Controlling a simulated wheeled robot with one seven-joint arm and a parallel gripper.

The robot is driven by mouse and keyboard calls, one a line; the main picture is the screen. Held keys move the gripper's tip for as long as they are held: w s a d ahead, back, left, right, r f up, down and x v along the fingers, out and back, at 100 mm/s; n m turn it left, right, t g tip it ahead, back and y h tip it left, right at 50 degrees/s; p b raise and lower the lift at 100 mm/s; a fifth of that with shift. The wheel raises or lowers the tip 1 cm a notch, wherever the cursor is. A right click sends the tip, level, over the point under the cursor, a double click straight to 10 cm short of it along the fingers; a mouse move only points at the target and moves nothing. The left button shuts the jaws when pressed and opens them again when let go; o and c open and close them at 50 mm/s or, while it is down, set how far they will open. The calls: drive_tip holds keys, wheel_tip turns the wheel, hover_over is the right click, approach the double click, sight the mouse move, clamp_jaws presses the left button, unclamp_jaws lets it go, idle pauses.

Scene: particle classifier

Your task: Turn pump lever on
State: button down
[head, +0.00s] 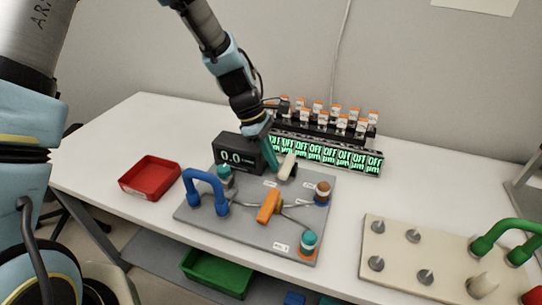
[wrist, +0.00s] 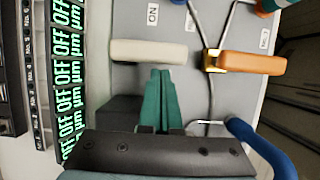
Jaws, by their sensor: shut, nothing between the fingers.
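A cream lever (head: 287,167) stands at the back of the grey board (head: 190,215), near the display box. It also shows in the wrist view (wrist: 150,52), lying crosswise just beyond my fingertips, with a white ON label (wrist: 153,14) past it. My gripper (head: 268,168) is over the back of the board, just left of the cream lever. In the wrist view its green fingers (wrist: 161,74) are together with nothing between them. The tips are very close to the lever; I cannot tell whether they touch. An orange handle (head: 268,206) is nearer the front of the board.
A black display box (head: 237,155) reads 0.0. Several small displays (head: 325,153) read OFF at the back. A blue hose (head: 205,178) arches over the board's left side. A red tray (head: 150,177) is at left. A beige board (head: 400,262) is at right.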

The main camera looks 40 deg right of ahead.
sight(306, 184)
drive_tip(key=shift+s+n, duration=0.45)
drive_tip(key=shift+n, duration=0.25)
drive_tip(key=s+n, duration=0.1)
drive_tip(key=n+t+h, duration=0.1)
drive_tip(key=n, duration=0.1)
drive_tip(key=shift+s+d, duration=0.2)
drive_tip(key=shift+s, duration=0.2)
drive_tip(key=s+n+t, duration=0.1)
drive_tip(key=n, duration=0.1)
drive_tip(key=s+d+n+h, duration=0.1)
drive_tip(key=n, duration=0.1)
drive_tip(key=shift+s+d+n+t, duration=0.1)
drive_tip(key=shift+d+n+t, duration=0.1)
drive_tip(key=shift+n+t, duration=0.2)
drive_tip(key=d+n, duration=0.1)
drive_tip(key=n, duration=0.1)
drive_tip(key=s+d+n+t, duration=0.1)
drive_tip(key=n, duration=0.1)
drive_tip(key=shift+s+t+p, duration=0.2)
drive_tip(key=shift+t+p, duration=0.1)
drive_tip(key=shift+p, duration=0.05)
drive_tip(key=shift+s+d+n+t+y, duration=0.15)
drive_tip(key=shift+d+n+t, duration=0.45)
drive_tip(key=shift+n, duration=0.7)
drive_tip(key=shift+s+d+n+t+y, duration=0.1)
drive_tip(key=shift+d+n+t+y, duration=0.2)
drive_tip(key=shift+d+n, duration=0.75)
drive_tip(key=shift+a+n, duration=0.25)
drive_tip(key=shift+n, duration=0.1)
